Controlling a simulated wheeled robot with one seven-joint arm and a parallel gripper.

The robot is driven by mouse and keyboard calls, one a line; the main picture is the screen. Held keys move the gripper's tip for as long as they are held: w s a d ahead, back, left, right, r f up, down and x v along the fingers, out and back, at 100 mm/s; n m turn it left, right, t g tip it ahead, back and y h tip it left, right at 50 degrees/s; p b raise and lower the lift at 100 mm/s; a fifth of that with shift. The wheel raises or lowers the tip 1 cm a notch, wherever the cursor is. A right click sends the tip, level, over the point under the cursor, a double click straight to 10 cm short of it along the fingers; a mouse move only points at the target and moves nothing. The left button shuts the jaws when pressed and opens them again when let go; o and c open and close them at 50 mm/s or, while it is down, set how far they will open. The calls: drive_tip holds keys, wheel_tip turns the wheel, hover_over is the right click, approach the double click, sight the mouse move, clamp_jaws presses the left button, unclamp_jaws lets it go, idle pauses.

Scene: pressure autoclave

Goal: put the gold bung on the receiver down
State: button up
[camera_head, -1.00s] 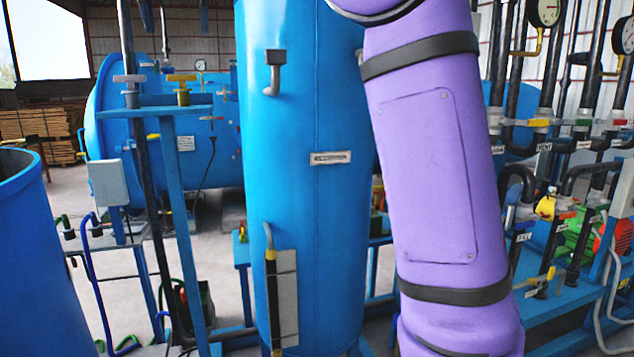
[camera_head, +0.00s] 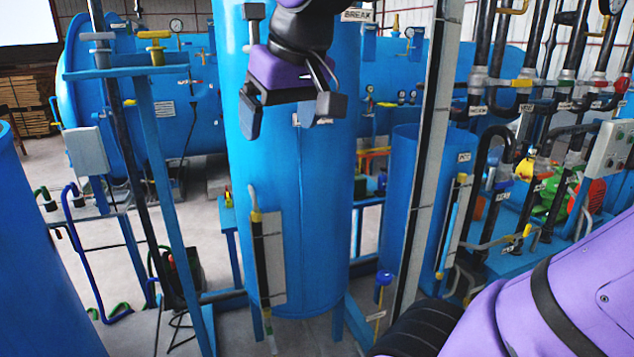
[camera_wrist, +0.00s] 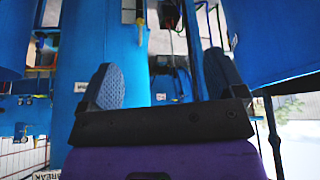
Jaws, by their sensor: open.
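A blue stand (camera_head: 160,160) and dark pipes rise left of the tank. A gauge tube (camera_head: 259,260) runs down the tank's front. A large horizontal vessel (camera_head: 190,100) lies behind. Pipes, valves and a green pump (camera_head: 555,195) crowd the right side.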

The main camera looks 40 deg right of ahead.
drive_tip(key=s+f, duration=0.6)
drive_tip(key=f, duration=0.3)
drive_tip(key=shift+s+d+n, duration=0.25)
drive_tip(key=shift+d+n, duration=0.05)
drive_tip(key=shift+d, duration=0.1)
